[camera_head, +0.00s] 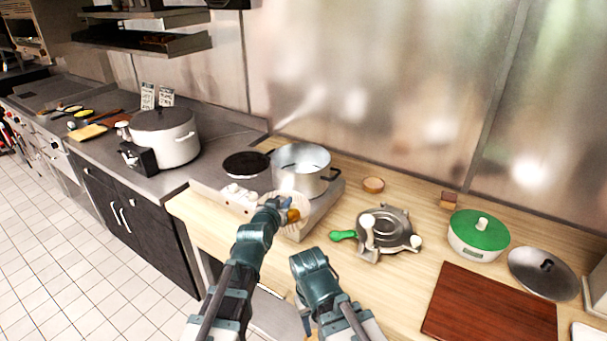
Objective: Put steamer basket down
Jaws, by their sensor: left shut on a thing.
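The steamer basket (299,201) looks like a pale, round, slatted piece at the front of the two-burner hob. My left gripper (284,212) is shut on its near side, with an orange-brown part beside the fingers. The gripper and forearm hide part of the basket. I cannot tell whether the basket touches the hob or hangs just above it. My right arm points down at the bottom middle; its gripper (308,324) is mostly hidden behind the arm, so its jaws do not show clearly.
A green-handled metal appliance (385,229), a green-lidded pot (477,236), a loose lid (543,273) and a cutting board (489,308) occupy the right. Some wooden counter is clear between them.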

